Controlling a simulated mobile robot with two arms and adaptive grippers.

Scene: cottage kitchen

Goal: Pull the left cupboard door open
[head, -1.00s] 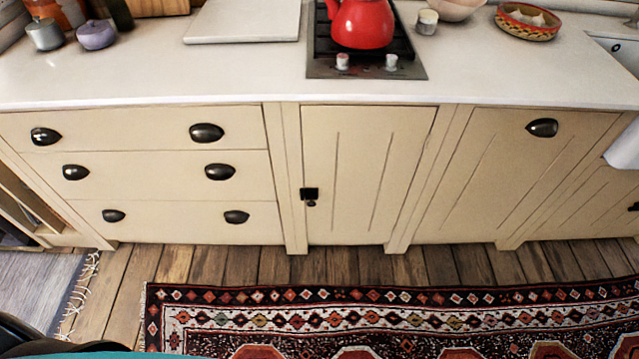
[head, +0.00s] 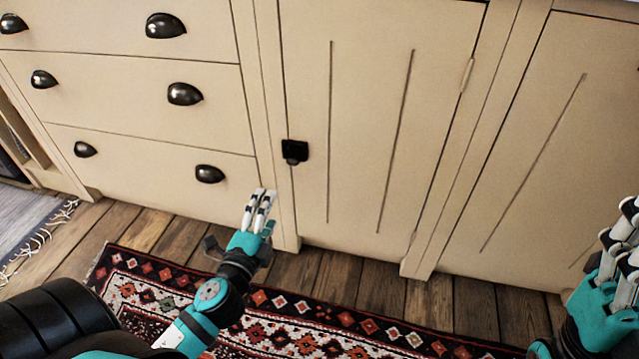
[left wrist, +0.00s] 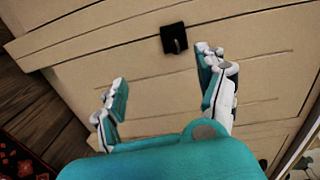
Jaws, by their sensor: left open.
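The left cupboard door (head: 370,110) is a cream panel with vertical grooves, and it is closed. Its small black latch handle (head: 294,151) is on the door's left edge. The handle also shows in the left wrist view (left wrist: 174,39), beyond the fingers and toward the top. My left gripper (head: 260,200) is open and empty, below and left of the handle, apart from it. In the left wrist view its fingers (left wrist: 165,85) are spread wide with nothing between them. My right gripper (head: 622,240) is at the right edge, partly cut off; its jaw state is unclear.
Drawers with dark cup pulls (head: 185,94) stand left of the door. Another grooved cream panel (head: 560,130) is to its right. A patterned rug (head: 290,318) lies on the wooden floor (head: 375,290) in front. The floor before the door is clear of loose objects.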

